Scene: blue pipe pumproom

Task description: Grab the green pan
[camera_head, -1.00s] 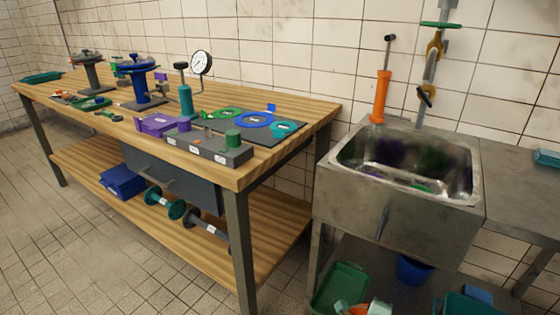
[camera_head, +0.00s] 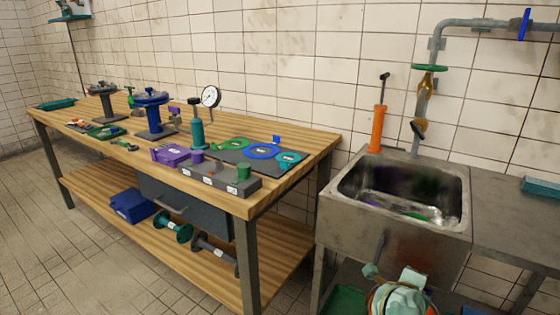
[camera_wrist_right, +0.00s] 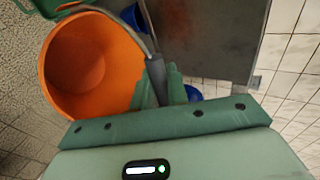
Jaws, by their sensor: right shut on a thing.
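A green pan-like container (camera_head: 343,300) sits under the sink at the bottom of the head view, mostly cut off. A green rim (camera_wrist_right: 50,6) shows at the top left of the right wrist view. My right gripper (camera_head: 384,277) is in front of the sink at the bottom of the head view. In the wrist view its green fingers (camera_wrist_right: 168,86) are shut on the dark handle grip (camera_wrist_right: 157,80) of an orange bucket (camera_wrist_right: 85,65). The bucket is open toward the camera and looks empty. My left gripper is not in view.
The steel sink (camera_head: 390,222) stands right of the wooden workbench (camera_head: 285,180), which bears valves, a gauge and coloured parts. A blue container (camera_wrist_right: 132,16) shows near the bucket. A grey counter (camera_head: 512,215) extends right of the sink. The tiled floor at left is clear.

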